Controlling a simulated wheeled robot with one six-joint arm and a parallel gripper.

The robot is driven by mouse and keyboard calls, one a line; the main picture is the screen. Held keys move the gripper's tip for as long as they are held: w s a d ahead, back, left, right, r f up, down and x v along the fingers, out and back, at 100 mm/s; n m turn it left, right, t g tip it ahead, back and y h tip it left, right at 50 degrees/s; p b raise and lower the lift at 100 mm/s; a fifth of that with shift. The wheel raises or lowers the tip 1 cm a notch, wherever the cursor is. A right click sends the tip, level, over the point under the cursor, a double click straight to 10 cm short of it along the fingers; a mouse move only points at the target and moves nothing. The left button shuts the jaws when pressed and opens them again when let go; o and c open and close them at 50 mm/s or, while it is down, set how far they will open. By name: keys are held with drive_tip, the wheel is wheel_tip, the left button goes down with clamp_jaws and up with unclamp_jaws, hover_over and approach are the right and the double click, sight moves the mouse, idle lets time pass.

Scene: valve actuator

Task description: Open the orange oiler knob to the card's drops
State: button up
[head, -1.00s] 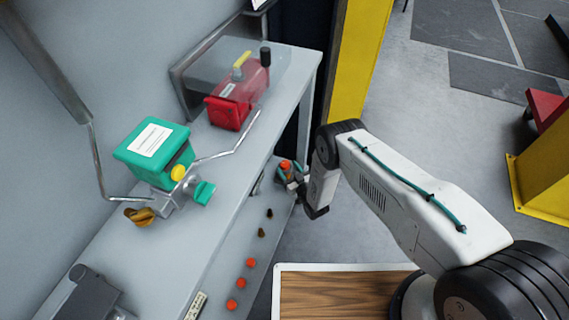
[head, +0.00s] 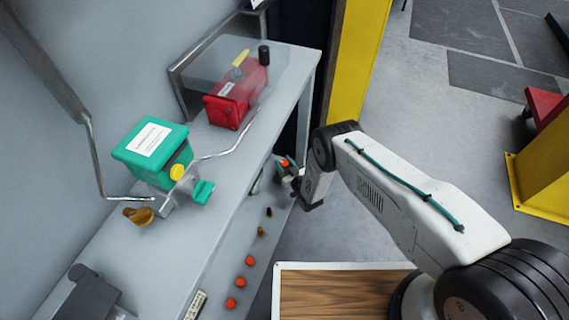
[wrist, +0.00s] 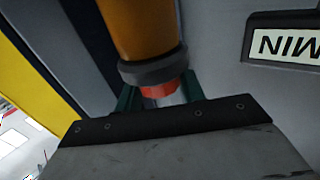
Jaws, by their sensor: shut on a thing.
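My gripper (head: 288,169) is at the front face of the grey bench, near its far end. In the wrist view its green fingertips (wrist: 160,94) stand on either side of a small orange-red knob (wrist: 160,91) and are shut on it. A dark collar (wrist: 153,66) and an amber cylinder (wrist: 138,25) line up with the knob, at the top of the picture. In the head view a bit of orange shows between the fingers. Part of the knob is hidden by the gripper body. No card with a drop count is readable.
A label reading MIN (wrist: 288,40) appears upside down beside the amber cylinder. Orange buttons (head: 240,282) line the bench front. A green actuator (head: 150,150) and red unit (head: 236,95) stand on the bench. A yellow post (head: 355,60) rises behind the gripper.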

drive_tip(key=shift+m+h, duration=0.3)
drive_tip(key=shift+h, duration=0.1)
drive_tip(key=m+t+h, duration=0.1)
drive_tip(key=m+h, duration=0.1)
drive_tip(key=m+t+h, duration=0.1)
drive_tip(key=h, duration=0.2)
drive_tip(key=shift+a+m+h, duration=0.15)
drive_tip(key=shift+m+h, duration=0.15)
drive_tip(key=shift+m, duration=0.1)
drive_tip(key=m+h, duration=0.2)
drive_tip(key=h, duration=0.2)
drive_tip(key=m+h, duration=0.3)
drive_tip(key=h, duration=0.1)
drive_tip(key=shift+m+h, duration=0.3)
drive_tip(key=o, duration=1)
drive_tip(key=shift+c, duration=0.2)
drive_tip(key=shift+s, duration=0.15)
